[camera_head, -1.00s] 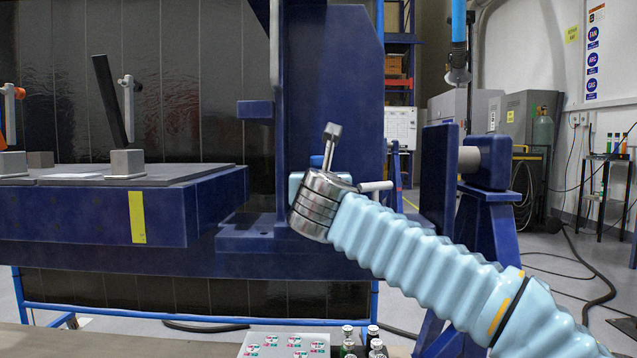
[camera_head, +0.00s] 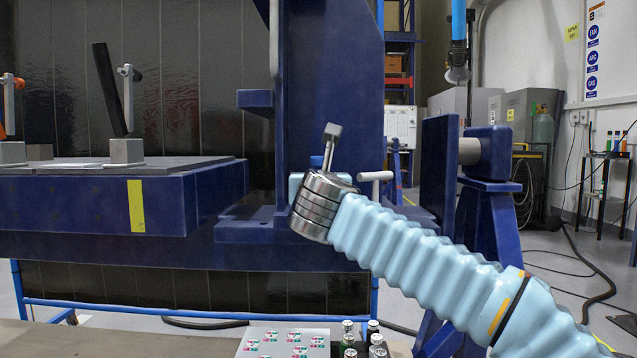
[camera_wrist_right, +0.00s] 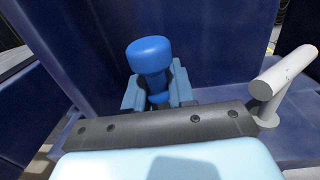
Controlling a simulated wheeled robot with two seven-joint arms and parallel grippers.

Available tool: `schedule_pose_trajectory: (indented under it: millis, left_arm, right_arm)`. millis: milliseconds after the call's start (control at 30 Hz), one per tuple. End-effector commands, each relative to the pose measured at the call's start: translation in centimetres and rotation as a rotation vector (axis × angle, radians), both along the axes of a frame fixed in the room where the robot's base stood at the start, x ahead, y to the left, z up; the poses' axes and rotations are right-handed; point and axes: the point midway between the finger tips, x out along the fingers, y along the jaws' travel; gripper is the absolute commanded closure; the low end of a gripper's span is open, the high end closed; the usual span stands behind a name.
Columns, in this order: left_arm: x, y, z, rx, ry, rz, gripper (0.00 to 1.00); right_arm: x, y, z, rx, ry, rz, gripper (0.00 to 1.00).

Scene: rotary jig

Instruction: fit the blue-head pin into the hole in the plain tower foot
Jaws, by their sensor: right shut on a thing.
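My right gripper (camera_wrist_right: 157,98) is shut on the blue-head pin (camera_wrist_right: 151,54). In the right wrist view the pin's round blue head rises above the light-blue fingers. The lower part of the pin is hidden by the fingers and the dark gripper edge. The tower's foot (camera_head: 245,231) juts out below and left of my wrist. No hole shows, and I cannot tell how far the pin is from one. My left gripper is not in view.
A white T-shaped handle (camera_head: 375,177) stands just right of my wrist, close to the gripper in the wrist view (camera_wrist_right: 282,82). A blue table (camera_head: 90,205) with clamps is left. A second blue stand (camera_head: 487,205) is right. Bottles (camera_head: 348,340) stand at the bottom.

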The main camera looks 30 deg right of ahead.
Motion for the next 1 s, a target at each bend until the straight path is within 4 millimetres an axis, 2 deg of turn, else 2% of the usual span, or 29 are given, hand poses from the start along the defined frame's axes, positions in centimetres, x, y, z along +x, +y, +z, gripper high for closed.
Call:
schedule_pose_trajectory:
  millis: [100, 133, 300, 333, 667, 767, 1000]
  left_arm:
    - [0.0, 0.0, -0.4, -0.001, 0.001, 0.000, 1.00]
    - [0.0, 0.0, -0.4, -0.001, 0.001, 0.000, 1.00]
    - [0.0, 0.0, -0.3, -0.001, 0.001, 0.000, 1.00]
    - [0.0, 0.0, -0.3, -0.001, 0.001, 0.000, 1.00]
    - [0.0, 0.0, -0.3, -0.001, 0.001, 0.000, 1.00]
    - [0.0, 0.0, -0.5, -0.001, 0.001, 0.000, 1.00]
    - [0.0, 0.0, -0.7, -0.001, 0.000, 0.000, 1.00]
  right_arm:
    - [0.0, 0.0, -0.4, 0.000, -0.001, 0.000, 1.00]
    - [0.0, 0.0, -0.4, 0.000, 0.000, 0.000, 0.74]
    - [0.0, 0.0, -0.3, 0.000, 0.000, 0.000, 0.48]
    - [0.0, 0.0, -0.3, 0.000, 0.001, 0.000, 0.46]
    - [-0.3, 0.2, -0.4, 0.000, 0.001, 0.001, 0.46]
    - [-1.4, 0.8, -0.4, 0.000, 0.000, 0.001, 0.46]
    - [-6.5, 3.6, -0.3, -0.001, -0.003, 0.003, 0.46]
